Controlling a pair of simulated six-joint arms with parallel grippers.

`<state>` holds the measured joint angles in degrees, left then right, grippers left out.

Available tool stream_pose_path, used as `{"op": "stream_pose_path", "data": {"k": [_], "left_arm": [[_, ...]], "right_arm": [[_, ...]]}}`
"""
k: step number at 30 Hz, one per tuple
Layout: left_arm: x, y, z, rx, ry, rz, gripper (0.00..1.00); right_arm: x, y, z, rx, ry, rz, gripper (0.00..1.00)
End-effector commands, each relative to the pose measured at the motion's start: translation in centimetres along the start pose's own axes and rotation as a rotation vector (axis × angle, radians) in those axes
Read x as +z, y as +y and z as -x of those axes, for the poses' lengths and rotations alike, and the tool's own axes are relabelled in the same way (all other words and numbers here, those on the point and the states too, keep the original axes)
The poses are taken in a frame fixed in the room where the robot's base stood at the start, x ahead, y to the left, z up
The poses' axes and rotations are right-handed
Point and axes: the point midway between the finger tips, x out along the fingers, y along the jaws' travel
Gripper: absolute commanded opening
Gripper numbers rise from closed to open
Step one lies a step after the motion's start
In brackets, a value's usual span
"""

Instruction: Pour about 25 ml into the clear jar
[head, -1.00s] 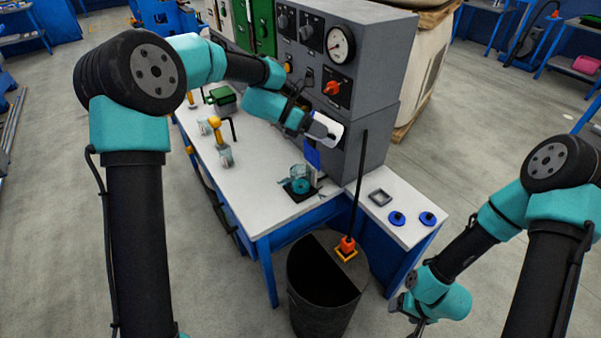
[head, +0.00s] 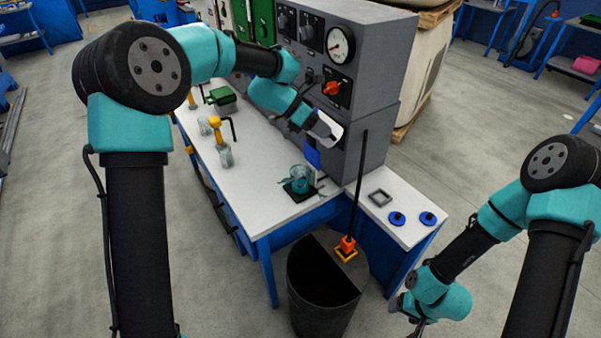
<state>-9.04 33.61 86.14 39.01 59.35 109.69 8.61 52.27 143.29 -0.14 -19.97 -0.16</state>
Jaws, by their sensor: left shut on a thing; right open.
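The clear jar (head: 299,185) stands upright on a black square pad (head: 318,193) near the front end of the white bench. Teal shows in its lower and middle part; its exact level is too small to read. My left gripper (head: 325,130) is above and a little right of the jar, shut on a white, tilted thing (head: 336,130). A blue patch (head: 312,155) shows just below it; I cannot tell whether it belongs to the held thing. My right gripper (head: 420,325) is low at the bottom right, open and empty, away from the bench and partly cut off.
A grey panel (head: 372,110) with a gauge and knobs stands close behind the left gripper. A black bin (head: 325,290) stands at the bench's front. Blue discs (head: 397,218) and a grey frame (head: 380,198) lie right. Glassware (head: 225,155) and a green-topped object (head: 221,96) stand further left.

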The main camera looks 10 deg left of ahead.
Motion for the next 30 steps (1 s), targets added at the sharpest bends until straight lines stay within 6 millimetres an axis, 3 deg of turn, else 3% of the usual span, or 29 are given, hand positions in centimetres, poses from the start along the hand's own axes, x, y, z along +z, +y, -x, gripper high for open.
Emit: {"op": "stream_pose_path", "data": {"k": [17, 30], "left_arm": [[1.2, -0.6, -0.5, 0.139, 0.248, -0.003, 0.0], [1.4, -0.6, -3.1, 0.248, 0.44, -0.001, 0.0]], "right_arm": [[0.0, 0.0, 0.0, 0.0, 0.0, 0.0, 0.67], [0.0, 0.0, 0.0, 0.0, 0.0, 0.0, 0.67]]}}
